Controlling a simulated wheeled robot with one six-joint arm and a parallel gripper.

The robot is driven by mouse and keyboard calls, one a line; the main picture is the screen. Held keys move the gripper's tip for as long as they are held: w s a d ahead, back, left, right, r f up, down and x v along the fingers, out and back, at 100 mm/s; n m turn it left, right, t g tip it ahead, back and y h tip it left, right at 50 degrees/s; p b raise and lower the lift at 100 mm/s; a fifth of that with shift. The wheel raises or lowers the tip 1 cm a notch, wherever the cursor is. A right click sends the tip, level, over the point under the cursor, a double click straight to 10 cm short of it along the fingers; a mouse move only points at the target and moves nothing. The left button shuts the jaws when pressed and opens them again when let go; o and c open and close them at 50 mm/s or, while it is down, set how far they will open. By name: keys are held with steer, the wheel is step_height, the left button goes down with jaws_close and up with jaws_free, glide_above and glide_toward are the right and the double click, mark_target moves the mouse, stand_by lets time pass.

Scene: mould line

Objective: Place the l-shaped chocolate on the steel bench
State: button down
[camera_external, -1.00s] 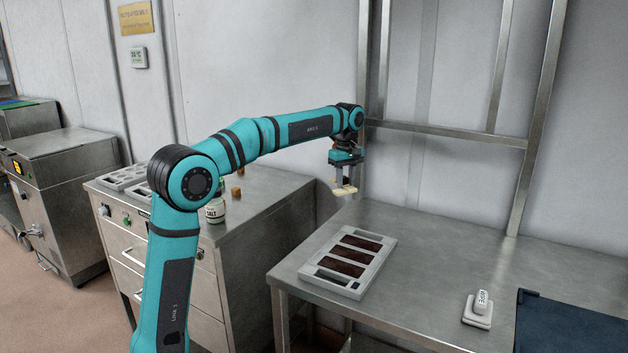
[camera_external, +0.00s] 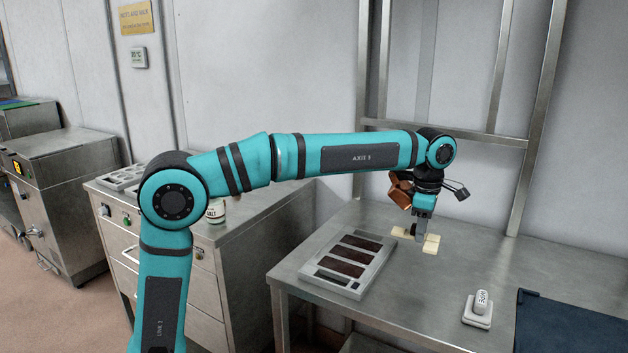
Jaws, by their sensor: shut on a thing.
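The l-shaped chocolate (camera_external: 431,244) is a pale cream piece at the tips of my gripper (camera_external: 419,238). My gripper points down and is shut on it. The piece is over the back middle part of the steel bench (camera_external: 455,270), low and close to the top. I cannot tell from this view whether it touches the bench. The fingers hide part of the piece.
A grey mould tray (camera_external: 322,284) with dark chocolate bars lies to the left on the bench. A small white labelled item on a white pad (camera_external: 474,320) and a dark blue mat (camera_external: 570,325) are to the right. Bare steel lies between them.

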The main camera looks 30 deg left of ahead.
mark_target(434, 250)
steer(key=shift+n, duration=0.7)
steer(key=s+d, duration=0.4)
steer(key=s, duration=0.1)
steer(key=shift+d, duration=0.2)
steer(key=shift+s+d+f, duration=0.15)
steer(key=shift+s+f, duration=0.05)
steer(key=shift+f, duration=4.85)
steer(key=shift+f, duration=0.1)
steer(key=c, duration=1.1)
jaws_free()
steer(key=shift+o, duration=0.2)
step_height(434, 250, up, 12)
steer(key=shift+r, duration=0.1)
